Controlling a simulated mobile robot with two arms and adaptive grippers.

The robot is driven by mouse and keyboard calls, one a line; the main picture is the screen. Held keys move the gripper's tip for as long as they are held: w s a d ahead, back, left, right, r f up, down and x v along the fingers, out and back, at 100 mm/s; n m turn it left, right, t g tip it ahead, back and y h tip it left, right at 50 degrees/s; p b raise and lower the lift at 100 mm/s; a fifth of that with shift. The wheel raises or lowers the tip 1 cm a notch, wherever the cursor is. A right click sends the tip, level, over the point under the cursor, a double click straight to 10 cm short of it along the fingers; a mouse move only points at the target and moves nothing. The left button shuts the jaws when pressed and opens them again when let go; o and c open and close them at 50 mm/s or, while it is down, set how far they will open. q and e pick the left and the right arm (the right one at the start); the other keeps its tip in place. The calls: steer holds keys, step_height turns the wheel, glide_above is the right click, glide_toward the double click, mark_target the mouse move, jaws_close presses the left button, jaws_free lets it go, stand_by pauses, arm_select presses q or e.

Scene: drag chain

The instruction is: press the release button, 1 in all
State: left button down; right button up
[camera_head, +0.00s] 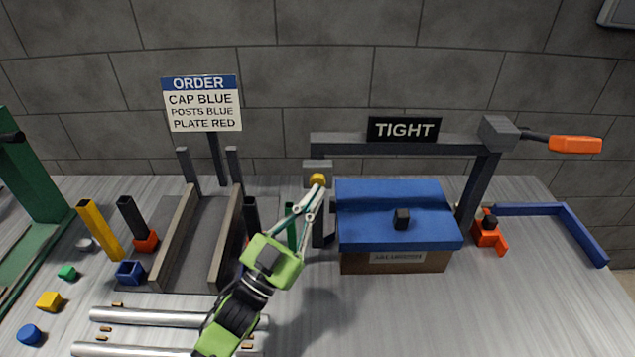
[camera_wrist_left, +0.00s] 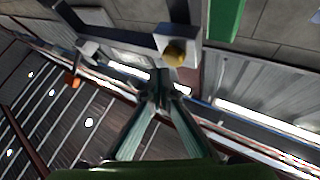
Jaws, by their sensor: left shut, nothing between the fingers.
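The yellow release button (camera_head: 318,180) sits on a small grey block (camera_head: 317,166) below the left end of the dark overhead beam. In the left wrist view, the button (camera_wrist_left: 175,53) shows just beyond the fingertips on its pale block (camera_wrist_left: 182,40). My left gripper (camera_head: 316,193) is shut and empty, its fingertips just below the button in the head view. It also shows in the left wrist view (camera_wrist_left: 161,82), with the tips close together. I cannot tell whether they touch the button. My right gripper is not in view.
A box with a blue lid (camera_head: 390,190) stands right of the gripper under the beam (camera_head: 400,145) with its TIGHT sign (camera_head: 404,130). An order sign (camera_head: 201,104), grey rails (camera_head: 178,240) and coloured posts stand left. Silver rods (camera_head: 150,317) lie in front. The front right table is clear.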

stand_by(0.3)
arm_select(q)
steer(key=shift+w, duration=0.1)
steer(key=shift+w, duration=0.35)
steer(key=shift+w, duration=0.45)
stand_by(0.8)
steer(key=shift+s, duration=0.95)
